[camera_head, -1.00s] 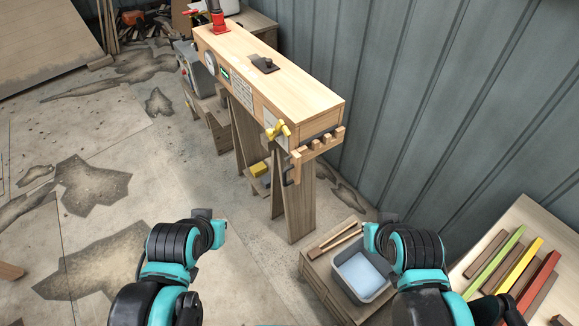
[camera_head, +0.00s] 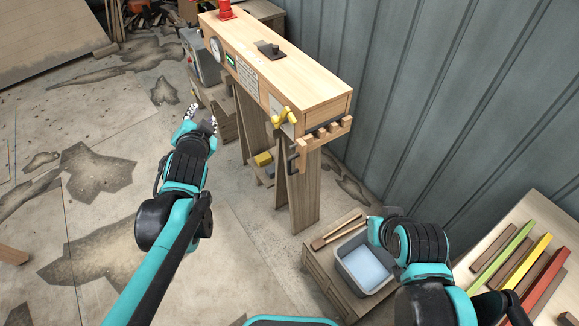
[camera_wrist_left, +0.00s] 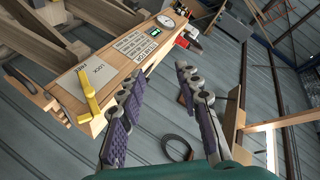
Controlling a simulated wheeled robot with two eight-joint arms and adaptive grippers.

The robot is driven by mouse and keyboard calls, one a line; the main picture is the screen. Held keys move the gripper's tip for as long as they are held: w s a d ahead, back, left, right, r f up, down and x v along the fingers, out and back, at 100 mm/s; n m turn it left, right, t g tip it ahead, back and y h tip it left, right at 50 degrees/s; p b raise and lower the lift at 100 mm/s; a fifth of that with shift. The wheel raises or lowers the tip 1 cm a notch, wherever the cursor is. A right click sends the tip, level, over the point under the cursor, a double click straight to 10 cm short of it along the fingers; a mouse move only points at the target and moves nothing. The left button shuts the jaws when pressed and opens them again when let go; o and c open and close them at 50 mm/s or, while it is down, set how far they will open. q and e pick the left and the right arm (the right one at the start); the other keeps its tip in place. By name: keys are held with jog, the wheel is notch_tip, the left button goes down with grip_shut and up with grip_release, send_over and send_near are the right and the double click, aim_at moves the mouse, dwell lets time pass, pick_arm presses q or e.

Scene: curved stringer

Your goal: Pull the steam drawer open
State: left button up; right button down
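The long wooden steam box (camera_head: 285,72) stands on wooden legs, with a gauge and labels along its side. A yellow lever (camera_head: 284,117) sits near its front end, and also shows in the left wrist view (camera_wrist_left: 88,95) beside the words LOCK and FREE. The drawer looks shut. My left gripper (camera_head: 203,117) is left of the box and apart from it; in the wrist view (camera_wrist_left: 157,80) its fingers are spread and empty. My right arm is at lower right; its fingers are hidden.
A low wooden stand with a grey water tub (camera_head: 344,268) is in front of the box, near my right arm. A table with coloured strips (camera_head: 512,248) is at right. A corrugated wall (camera_head: 440,90) runs behind. Floor left of the box is mostly clear.

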pick_arm(q)
jog(key=w+d+r+m+t+h+b, duration=0.1)
jog(key=w+d+m+t+h, duration=0.2)
jog(key=w+m, duration=0.5)
jog(key=w+d+m+t+h+b, duration=0.1)
jog(key=w+m+t+h+b, duration=0.1)
jog(key=w+m+t+h, duration=0.45)
jog(key=m+g+h+b, duration=0.2)
jog(key=m+g+h, duration=1.1)
jog(key=m, duration=1.4)
send_near(289, 173)
notch_tip(289, 173, up, 8)
jog(key=w+d+g+y, duration=0.1)
jog(key=w+g+y, duration=0.1)
jog(key=g+y, duration=0.1)
jog(key=shift+m, duration=0.25)
jog(key=x, duration=0.2)
jog(key=b+x, duration=0.1)
jog(key=x, duration=0.2)
jog(key=b+x, duration=0.1)
jog(key=x, duration=0.2)
jog(key=shift+f, duration=0.25)
grip_shut()
